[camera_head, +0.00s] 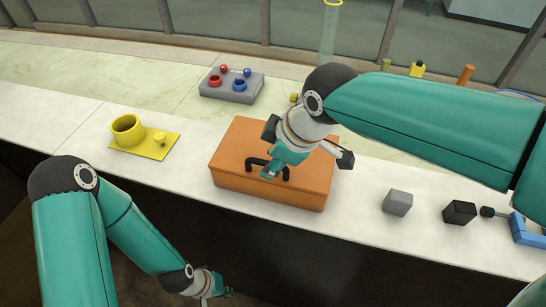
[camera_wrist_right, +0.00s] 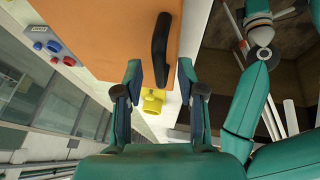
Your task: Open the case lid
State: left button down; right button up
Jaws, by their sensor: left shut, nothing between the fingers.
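The orange case (camera_head: 237,155) stands on the white counter with its lid down. The right gripper is open. I cannot tell whether the fingers touch the handle. My left gripper (camera_head: 218,293) is shut and empty, low in front of the counter and away from the case.
Left of the case are a yellow cup (camera_head: 127,131) and yellow plate (camera_head: 158,151). Behind is a grey box (camera_head: 231,90) with red and blue parts.

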grip_shut()
dwell(0.5)
